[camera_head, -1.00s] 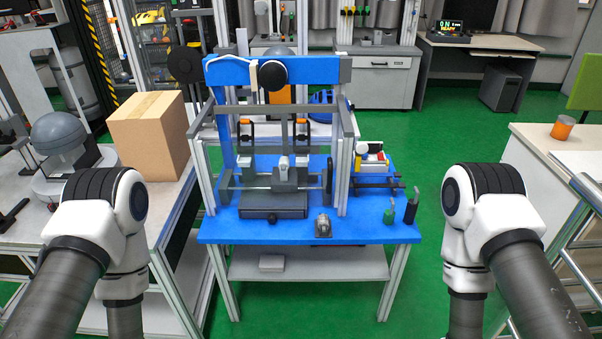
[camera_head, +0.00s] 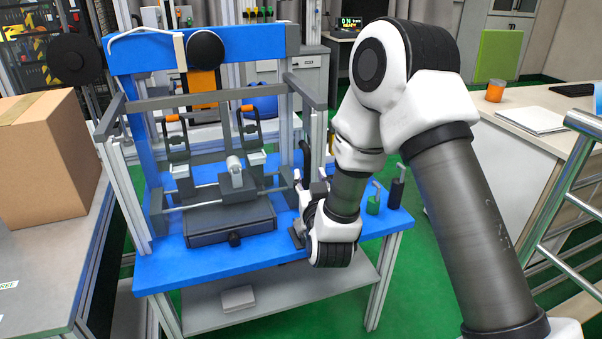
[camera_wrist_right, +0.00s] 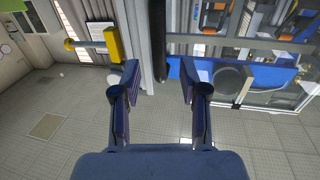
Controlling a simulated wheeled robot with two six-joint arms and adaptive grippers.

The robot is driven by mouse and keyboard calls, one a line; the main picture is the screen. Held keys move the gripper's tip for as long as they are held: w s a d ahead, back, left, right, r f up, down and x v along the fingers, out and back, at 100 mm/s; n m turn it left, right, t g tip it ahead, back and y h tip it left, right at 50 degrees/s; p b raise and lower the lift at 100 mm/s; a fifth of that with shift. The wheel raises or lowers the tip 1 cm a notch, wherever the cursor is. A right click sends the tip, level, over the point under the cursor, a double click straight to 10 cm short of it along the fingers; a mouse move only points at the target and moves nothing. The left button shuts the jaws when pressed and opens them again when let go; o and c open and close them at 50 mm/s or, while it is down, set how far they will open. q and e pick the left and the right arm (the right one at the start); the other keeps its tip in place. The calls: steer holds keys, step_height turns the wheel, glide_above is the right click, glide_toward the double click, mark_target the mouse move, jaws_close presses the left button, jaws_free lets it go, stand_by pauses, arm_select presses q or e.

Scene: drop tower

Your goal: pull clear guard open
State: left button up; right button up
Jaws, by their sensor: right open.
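The drop tower's clear guard is a see-through front panel, hard to make out in the head view, below a grey top bar (camera_head: 215,97). A dark upright handle (camera_head: 304,163) shows at its right side. In the wrist view, part of a clear panel with a pale edge (camera_wrist_right: 262,98) shows at right. Metal uprights (camera_wrist_right: 147,45) stand beyond the gap. In the head view my right arm reaches to the tower's front right corner, and its fingertips are hidden. My left gripper is out of view.
A blue bench (camera_head: 220,268) carries the tower. A cardboard box (camera_head: 50,160) sits on the left bench. A railing (camera_head: 560,205) is at the right.

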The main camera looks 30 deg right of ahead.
mark_target(308, 169)
steer(key=x, duration=0.5)
steer(key=shift+w+d+f, duration=0.1)
jaws_close()
